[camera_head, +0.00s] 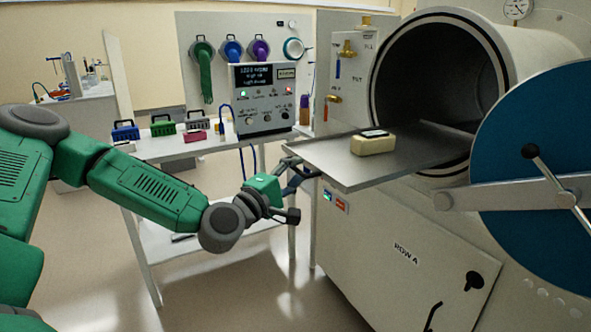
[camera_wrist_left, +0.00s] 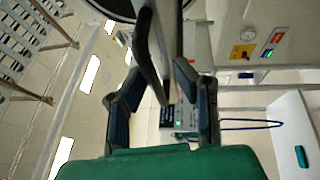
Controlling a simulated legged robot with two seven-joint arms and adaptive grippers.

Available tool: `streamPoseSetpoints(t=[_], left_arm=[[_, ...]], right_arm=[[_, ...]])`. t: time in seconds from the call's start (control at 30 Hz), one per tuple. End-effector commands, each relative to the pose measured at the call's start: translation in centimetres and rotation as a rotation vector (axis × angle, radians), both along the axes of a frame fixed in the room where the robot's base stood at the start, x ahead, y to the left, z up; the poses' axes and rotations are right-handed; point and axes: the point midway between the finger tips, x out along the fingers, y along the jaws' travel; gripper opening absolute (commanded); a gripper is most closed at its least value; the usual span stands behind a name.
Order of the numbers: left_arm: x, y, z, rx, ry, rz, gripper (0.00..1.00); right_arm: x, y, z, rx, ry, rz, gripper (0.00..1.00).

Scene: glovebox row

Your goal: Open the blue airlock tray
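The metal airlock tray (camera_head: 420,155) sticks out of the round chamber (camera_head: 435,75). The blue round airlock door (camera_head: 545,160) stands swung open at the right. A beige block (camera_head: 373,144) with a dark-topped item lies on the tray. My left gripper (camera_head: 298,172) is at the tray's outer left end. In the left wrist view, my left gripper (camera_wrist_left: 161,75) is open, its two fingers apart on either side of a dark bar (camera_wrist_left: 150,60), seemingly the tray's handle. Gaps show between fingers and bar; contact is not clear. My right gripper is not in view.
A white bench (camera_head: 180,150) behind my left arm holds a control box (camera_head: 263,97) and several coloured racks. The cabinet (camera_head: 400,260) marked ROW A stands below the tray. The door's lever arm (camera_head: 500,194) crosses at the right. Floor at the lower left is clear.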

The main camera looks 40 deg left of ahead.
Motion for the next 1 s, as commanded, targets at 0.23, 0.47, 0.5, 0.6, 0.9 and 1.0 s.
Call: streamPoseSetpoints(t=[0.23,0.47,0.5,0.6,0.9,1.0], left_arm=[[0.1,0.3,0.3,-0.001,-0.009,0.001,0.3],[-1.5,0.2,0.1,-0.002,-0.01,0.002,0.3],[-2.2,0.1,0.0,-0.003,-0.009,0.003,0.3],[-3.9,0.0,-0.3,-0.002,-0.009,0.002,0.3],[-7.0,0.3,-1.1,-0.003,-0.007,0.004,0.3],[-7.3,0.2,-1.1,-0.001,-0.007,0.002,0.3]], right_arm=[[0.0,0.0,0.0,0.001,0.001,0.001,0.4],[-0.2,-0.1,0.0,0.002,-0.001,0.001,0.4],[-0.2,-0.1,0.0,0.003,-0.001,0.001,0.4],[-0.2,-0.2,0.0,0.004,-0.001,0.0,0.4],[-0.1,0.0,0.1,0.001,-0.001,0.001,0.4],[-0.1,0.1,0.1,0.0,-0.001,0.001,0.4]])
